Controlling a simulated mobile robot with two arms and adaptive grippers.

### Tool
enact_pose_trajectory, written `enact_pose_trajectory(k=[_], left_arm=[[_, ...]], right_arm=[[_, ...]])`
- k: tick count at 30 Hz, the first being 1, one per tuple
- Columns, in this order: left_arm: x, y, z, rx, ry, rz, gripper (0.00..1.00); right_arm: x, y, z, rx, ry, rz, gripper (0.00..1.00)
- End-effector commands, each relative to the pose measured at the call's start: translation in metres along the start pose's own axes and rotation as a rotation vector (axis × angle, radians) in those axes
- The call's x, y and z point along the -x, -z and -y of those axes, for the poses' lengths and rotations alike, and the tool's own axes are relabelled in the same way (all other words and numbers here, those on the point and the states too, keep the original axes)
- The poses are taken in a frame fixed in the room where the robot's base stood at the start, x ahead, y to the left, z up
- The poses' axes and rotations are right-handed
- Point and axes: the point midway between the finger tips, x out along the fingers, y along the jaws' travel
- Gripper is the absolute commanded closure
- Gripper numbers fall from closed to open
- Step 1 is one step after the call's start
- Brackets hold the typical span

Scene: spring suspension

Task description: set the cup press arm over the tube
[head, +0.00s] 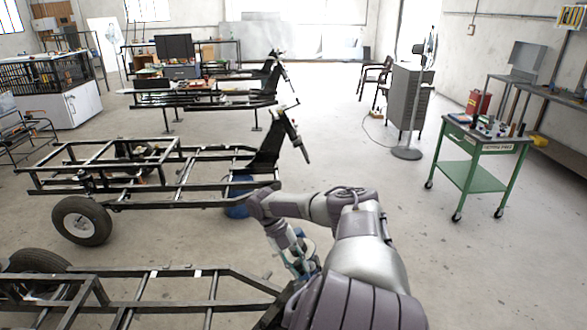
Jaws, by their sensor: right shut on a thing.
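My right arm reaches in from the lower right, bends at the wrist and points down. My right gripper (301,266) is at the near vehicle frame (170,306), by its right end. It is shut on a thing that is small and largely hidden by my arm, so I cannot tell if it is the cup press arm. I cannot make out the tube or how the held thing sits to it. My left gripper is not in view.
A second frame (215,188) with a wheel (82,221) stands beyond, with a blue container (238,197) beside it. A green cart (470,178) with tools stands at the right, near a pedestal fan (407,152). The floor between is clear.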

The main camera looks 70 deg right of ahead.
Motion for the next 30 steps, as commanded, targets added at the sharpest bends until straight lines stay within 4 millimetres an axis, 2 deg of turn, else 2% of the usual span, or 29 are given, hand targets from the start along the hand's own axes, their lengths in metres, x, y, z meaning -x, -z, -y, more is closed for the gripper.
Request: enact_pose_trajectory(k=[1, 16, 17, 21, 30], left_arm=[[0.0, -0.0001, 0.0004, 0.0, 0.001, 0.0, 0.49], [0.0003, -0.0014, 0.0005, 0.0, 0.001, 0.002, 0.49], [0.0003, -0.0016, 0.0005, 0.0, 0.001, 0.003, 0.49], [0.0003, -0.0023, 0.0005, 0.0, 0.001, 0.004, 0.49], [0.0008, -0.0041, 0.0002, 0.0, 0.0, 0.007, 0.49]], right_arm=[[-0.0074, 0.0019, 0.0, 0.011, 0.012, -0.012, 1.0], [-0.0078, 0.0018, 0.0019, 0.026, 0.018, -0.011, 1.0], [-0.0078, 0.0018, 0.0019, 0.026, 0.018, -0.011, 0.75], [-0.0072, 0.0016, 0.0019, 0.025, 0.018, -0.01, 0.51], [-0.0039, 0.0007, 0.0024, 0.023, 0.014, -0.004, 0.51]])
